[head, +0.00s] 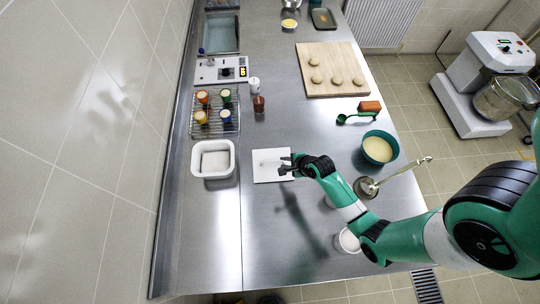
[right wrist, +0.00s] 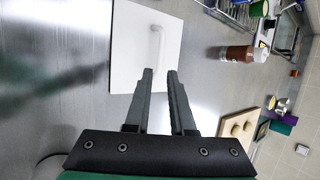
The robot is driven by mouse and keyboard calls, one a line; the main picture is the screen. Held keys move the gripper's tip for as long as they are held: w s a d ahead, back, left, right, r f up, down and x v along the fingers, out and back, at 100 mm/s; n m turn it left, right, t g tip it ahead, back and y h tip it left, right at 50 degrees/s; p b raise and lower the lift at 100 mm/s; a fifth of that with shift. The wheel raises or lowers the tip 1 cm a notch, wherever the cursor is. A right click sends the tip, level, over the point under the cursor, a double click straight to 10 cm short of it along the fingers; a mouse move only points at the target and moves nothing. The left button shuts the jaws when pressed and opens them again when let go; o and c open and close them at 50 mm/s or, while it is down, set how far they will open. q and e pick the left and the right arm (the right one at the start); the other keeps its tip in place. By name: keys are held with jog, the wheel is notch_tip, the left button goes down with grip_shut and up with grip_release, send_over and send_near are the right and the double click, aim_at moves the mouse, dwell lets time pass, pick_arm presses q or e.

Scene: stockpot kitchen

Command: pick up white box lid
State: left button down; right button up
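The white box lid (head: 262,174) lies flat on the steel counter, with a raised white handle on top. It also shows in the right wrist view (right wrist: 129,55), with its handle (right wrist: 156,42) beyond my fingertips. My right gripper (head: 285,166) is at the lid's right edge in the head view. In the right wrist view my right gripper (right wrist: 159,74) has its two fingers apart with nothing between them. The open white box (head: 213,159) stands left of the lid, with pale contents. My left gripper is in neither view.
A wire rack (head: 214,112) with several small jars stands behind the box. The counter in front of the lid is clear.

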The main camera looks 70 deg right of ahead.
aim_at(273, 160)
jog(key=b+x, duration=0.5)
jog(key=x, duration=0.1)
jog(key=shift+d+f+b, duration=0.1)
jog(key=shift+f+b, duration=0.1)
jog(key=shift+b, duration=0.1)
jog(key=shift+w, duration=0.25)
jog(key=b+x, duration=0.2)
jog(key=x, duration=0.3)
grip_shut()
dwell(0.9)
